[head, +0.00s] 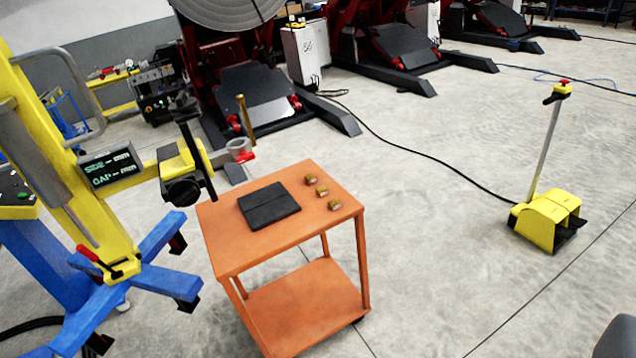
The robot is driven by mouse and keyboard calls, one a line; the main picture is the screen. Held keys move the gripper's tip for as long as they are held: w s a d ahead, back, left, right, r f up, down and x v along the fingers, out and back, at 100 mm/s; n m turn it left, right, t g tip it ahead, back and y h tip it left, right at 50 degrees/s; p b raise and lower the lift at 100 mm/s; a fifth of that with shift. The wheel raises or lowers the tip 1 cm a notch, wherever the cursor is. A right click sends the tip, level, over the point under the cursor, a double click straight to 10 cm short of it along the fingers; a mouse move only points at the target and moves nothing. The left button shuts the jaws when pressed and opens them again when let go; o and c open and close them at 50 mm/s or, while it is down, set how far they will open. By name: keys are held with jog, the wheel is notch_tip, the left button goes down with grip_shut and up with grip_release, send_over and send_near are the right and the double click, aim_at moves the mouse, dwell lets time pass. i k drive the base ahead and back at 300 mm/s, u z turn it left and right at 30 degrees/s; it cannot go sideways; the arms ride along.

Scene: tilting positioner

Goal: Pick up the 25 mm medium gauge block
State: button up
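Three small brass-coloured blocks stand in a short diagonal row near the right edge of an orange cart's top (230,255): a far block (311,179), a middle block (322,190) and a near block (335,205). They are apart from each other. They look close in size and I can read no markings, so I cannot tell which is the 25 mm medium gauge block. My gripper does not show in this view.
A black flat case or pad (268,205) lies left of the blocks. A yellow and blue stand with a display (111,168) is at left, its head close to the cart. A yellow foot pedal (547,219) with a post stands right. Open floor lies between.

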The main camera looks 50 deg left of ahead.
aim_at(321, 191)
jog(key=u, duration=0.55)
jog(key=i, duration=1.1)
jog(key=u, duration=0.65)
jog(key=k, duration=0.75)
jog(key=u, duration=0.15)
jog(key=i, duration=0.75)
jog(key=z, duration=0.1)
